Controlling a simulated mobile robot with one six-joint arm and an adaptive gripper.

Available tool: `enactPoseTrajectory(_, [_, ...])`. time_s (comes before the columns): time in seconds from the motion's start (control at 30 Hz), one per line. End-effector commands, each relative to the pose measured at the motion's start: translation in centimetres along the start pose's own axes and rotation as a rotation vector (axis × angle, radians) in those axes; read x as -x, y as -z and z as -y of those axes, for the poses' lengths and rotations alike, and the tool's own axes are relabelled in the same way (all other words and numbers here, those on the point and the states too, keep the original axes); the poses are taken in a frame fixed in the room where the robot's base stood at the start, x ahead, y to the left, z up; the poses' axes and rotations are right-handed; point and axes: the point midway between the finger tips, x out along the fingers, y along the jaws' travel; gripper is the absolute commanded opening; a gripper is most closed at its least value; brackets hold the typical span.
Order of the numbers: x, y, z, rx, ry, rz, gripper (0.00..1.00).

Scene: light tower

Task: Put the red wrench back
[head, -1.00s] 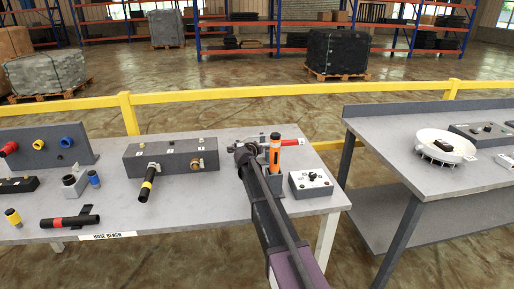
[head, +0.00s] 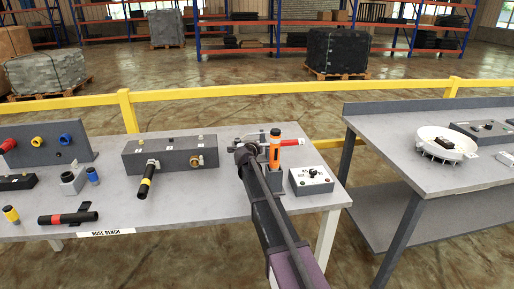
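The red wrench (head: 293,142) is partly visible at the back right of the hose bench (head: 222,205). Its red handle shows just right of an upright orange and black tool (head: 275,152), which covers part of it. My gripper (head: 245,145) is at the left of the orange tool, level with the wrench. My arm and the orange tool hide the fingertips, so I cannot tell whether they are open or shut, or whether they touch the wrench.
A dark manifold block (head: 170,156) with a black hose (head: 147,180) is to the left. A yellow rail (head: 215,95) runs behind. A second bench (head: 400,150) is at the right.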

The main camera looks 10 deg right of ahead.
Motion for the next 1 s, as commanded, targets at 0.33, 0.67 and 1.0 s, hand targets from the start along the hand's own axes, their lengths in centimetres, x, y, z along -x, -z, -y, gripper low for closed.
enactPoseTrajectory(0.33, [-0.3, -0.2, -1.0, 0.001, 0.001, 0.0, 0.0])
enactPoseTrajectory(0.67, [-0.4, -0.2, -1.3, 0.001, 0.001, 0.0, 0.53])
enactPoseTrajectory(1.0, [-0.4, -0.2, -1.3, -0.001, -0.001, 0.0, 0.64])
